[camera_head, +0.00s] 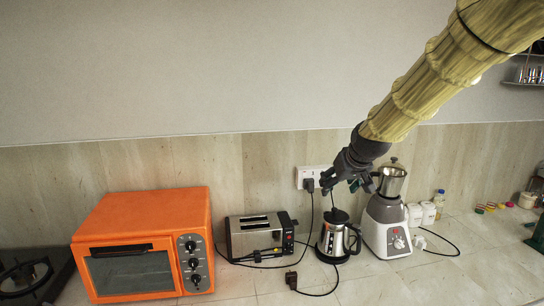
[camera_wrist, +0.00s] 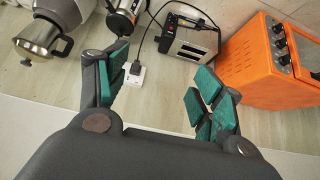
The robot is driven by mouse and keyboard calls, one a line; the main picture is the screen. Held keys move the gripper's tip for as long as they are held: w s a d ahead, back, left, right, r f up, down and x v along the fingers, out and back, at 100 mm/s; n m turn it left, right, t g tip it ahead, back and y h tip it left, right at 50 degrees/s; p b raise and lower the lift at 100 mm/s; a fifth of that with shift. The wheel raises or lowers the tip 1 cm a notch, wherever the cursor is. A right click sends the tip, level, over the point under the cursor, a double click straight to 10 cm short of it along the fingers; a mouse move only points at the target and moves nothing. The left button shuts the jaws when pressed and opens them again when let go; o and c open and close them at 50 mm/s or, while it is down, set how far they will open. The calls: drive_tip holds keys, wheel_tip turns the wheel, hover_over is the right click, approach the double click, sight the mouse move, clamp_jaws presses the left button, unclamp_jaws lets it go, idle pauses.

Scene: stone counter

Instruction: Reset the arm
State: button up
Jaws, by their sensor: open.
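My arm reaches in from the upper right in the head view. My gripper (camera_head: 345,183) hangs in front of the wall socket, above the kettle, and looks empty. In the wrist view my gripper (camera_wrist: 160,95) has its green-padded fingers spread wide apart with nothing between them. No object is seen touching the fingers.
On the stone counter (camera_head: 400,285) stand an orange oven (camera_head: 130,268), a toaster (camera_head: 258,236), a kettle (camera_head: 337,240) and a grey-white blender (camera_head: 384,225). A wall socket (camera_head: 312,175) holds a plug. A loose plug (camera_head: 291,279) and cables lie in front. A stove (camera_head: 28,275) is at left.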

wheel_tip(320, 180, down, 9)
drive_tip(key=w+g, duration=0.1)
drive_tip(key=w, duration=0.1)
drive_tip(key=s+d+f+m+g, duration=0.1)
drive_tip(key=s+f, duration=0.5)
drive_tip(key=f, duration=0.6)
drive_tip(key=s+f+g, duration=0.1)
drive_tip(key=s+f, duration=0.5)
drive_tip(key=f, duration=0.6)
drive_tip(key=s+d+f+m+g+h, duration=0.1)
drive_tip(key=s+d+f+g, duration=0.1)
drive_tip(key=s+f, duration=1.65)
drive_tip(key=s+f+g, duration=0.1)
drive_tip(key=s+f, duration=0.2)
drive_tip(key=s, duration=0.8)
drive_tip(key=s+f+g, duration=0.2)
drive_tip(key=s, duration=0.9)
wheel_tip(320, 180, down, 15)
drive_tip(key=b, duration=1.5)
drive_tip(key=shift+d+m, duration=0.3)
drive_tip(key=shift+d, duration=0.05)
drive_tip(key=shift+r, duration=0.1)
